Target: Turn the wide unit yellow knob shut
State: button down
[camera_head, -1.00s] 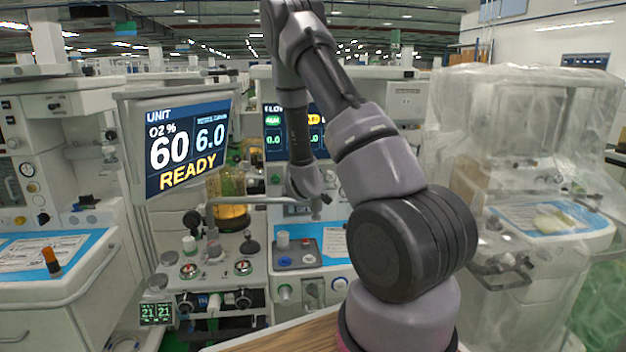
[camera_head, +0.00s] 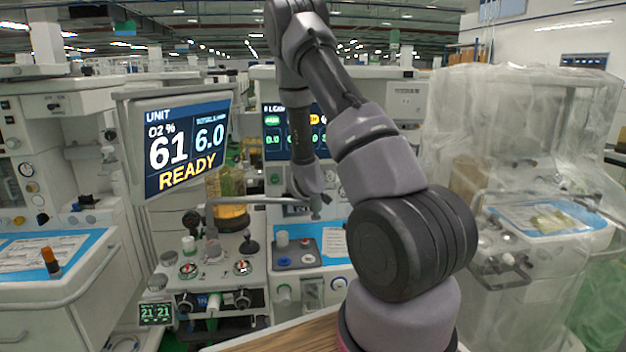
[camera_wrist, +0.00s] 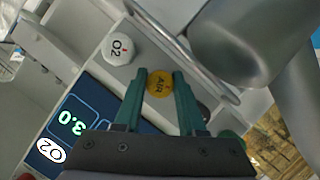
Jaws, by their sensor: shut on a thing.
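The yellow knob (camera_wrist: 160,83), marked AIR, sits between the green fingers of my gripper (camera_wrist: 159,88) in the wrist view. The fingers are shut on its two sides. A white knob marked O2 (camera_wrist: 117,48) is beside it, apart from the fingers. In the head view my arm reaches down to the front of the middle unit, and neither the fingers nor the yellow knob can be made out there. The unit's screen (camera_head: 186,146) reads O2 61 %, 6.0 and READY.
A metal rail (camera_wrist: 185,50) runs close to the fingers. A lit display (camera_wrist: 72,125) is below left, and a green knob (camera_wrist: 231,136) is at the right. A plastic-covered cart (camera_head: 520,110) stands at the right, another cart (camera_head: 50,290) at the left.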

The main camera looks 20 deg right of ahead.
jog(key=m+y, duration=0.2)
jog(key=m, duration=0.1)
jog(key=shift+d+m+y, duration=0.1)
jog(key=shift+m+y, duration=0.3)
jog(key=m+t+y, duration=0.1)
jog(key=m+y, duration=0.1)
jog(key=m, duration=0.1)
jog(key=shift+m, duration=0.3)
jog(key=m+y, duration=0.1)
jog(key=m, duration=0.1)
jog(key=m+t+y, duration=0.1)
jog(key=m, duration=0.1)
jog(key=shift+d+t+y, duration=0.1)
jog(key=shift+t+y, duration=0.2)
jog(key=m+t+y, duration=0.1)
jog(key=m, duration=0.2)
jog(key=shift+m+t, duration=0.3)
jog(key=shift+m, duration=0.1)
jog(key=shift+y, duration=0.3)
jog(key=c, duration=0.5)
grip_release()
